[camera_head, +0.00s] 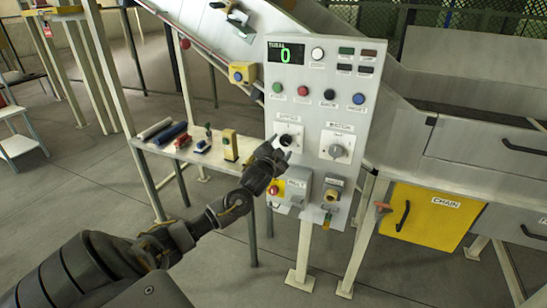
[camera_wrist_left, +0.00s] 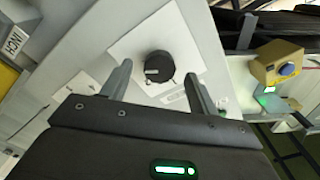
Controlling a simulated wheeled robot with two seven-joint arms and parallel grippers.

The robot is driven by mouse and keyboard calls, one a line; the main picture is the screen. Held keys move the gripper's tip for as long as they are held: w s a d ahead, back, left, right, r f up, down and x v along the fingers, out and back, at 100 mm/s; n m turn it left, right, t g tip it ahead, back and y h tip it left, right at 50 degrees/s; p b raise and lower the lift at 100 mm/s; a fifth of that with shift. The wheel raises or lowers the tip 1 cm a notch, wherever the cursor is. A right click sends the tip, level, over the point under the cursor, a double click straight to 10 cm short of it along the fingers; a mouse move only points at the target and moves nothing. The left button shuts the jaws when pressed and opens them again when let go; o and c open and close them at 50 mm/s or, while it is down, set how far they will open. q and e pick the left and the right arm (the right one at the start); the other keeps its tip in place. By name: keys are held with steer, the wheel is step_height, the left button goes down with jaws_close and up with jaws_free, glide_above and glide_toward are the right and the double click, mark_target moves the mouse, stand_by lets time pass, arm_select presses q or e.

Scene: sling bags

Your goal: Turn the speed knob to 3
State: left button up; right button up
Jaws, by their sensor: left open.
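The speed knob (camera_head: 286,140) is a small round black knob on a white plate, at the middle left of the grey control panel (camera_head: 318,100). In the left wrist view the knob (camera_wrist_left: 160,64) shows dark with a pale mark on its left side. The scale around it is too small to read. My left gripper (camera_head: 279,149) is at the panel in front of the knob and partly covers its plate. In the left wrist view the two fingers of the gripper (camera_wrist_left: 157,72) are apart, one on each side of the knob, with visible gaps. My right gripper is not in view.
A display (camera_head: 286,53) at the panel's top left shows a green 0. A grey selector (camera_head: 337,150) is right of the speed knob; a red mushroom button (camera_head: 274,189) and grey boxes are below. A side table (camera_head: 217,165) holds several tools. A yellow chain cover (camera_head: 430,215) is at right.

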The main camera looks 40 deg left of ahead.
arm_select(q)
steer(key=b+v, duration=0.2)
steer(key=v, duration=0.6)
steer(key=shift+s, duration=0.25)
